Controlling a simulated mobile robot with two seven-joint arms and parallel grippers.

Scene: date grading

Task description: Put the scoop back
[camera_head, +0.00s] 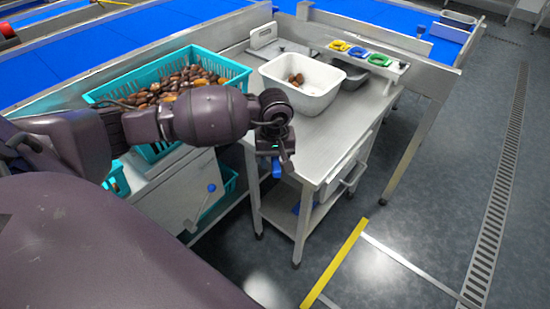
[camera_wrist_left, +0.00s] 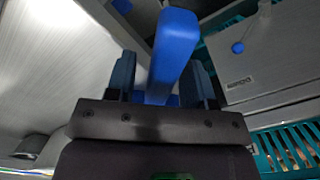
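My left gripper (camera_head: 276,155) hangs just off the front left edge of the steel table (camera_head: 330,130). Its fingers stand on both sides of a bright blue bar, which looks like the handle of the scoop (camera_wrist_left: 172,55). The blue end also shows under the gripper in the head view (camera_head: 276,169). Nothing else visibly supports it there. The rest of the scoop cannot be made out. In the left wrist view the gripper (camera_wrist_left: 163,75) has dark fingers left and right of the bar. My right gripper is not in view.
A white tub (camera_head: 302,100) with a few dates stands on the table. Yellow, blue and green items sit on a raised rack (camera_head: 388,69) behind it. A teal crate (camera_head: 229,64) of dates is at left. A blue-knobbed lever (camera_head: 211,188) sticks out below. The floor at right is clear.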

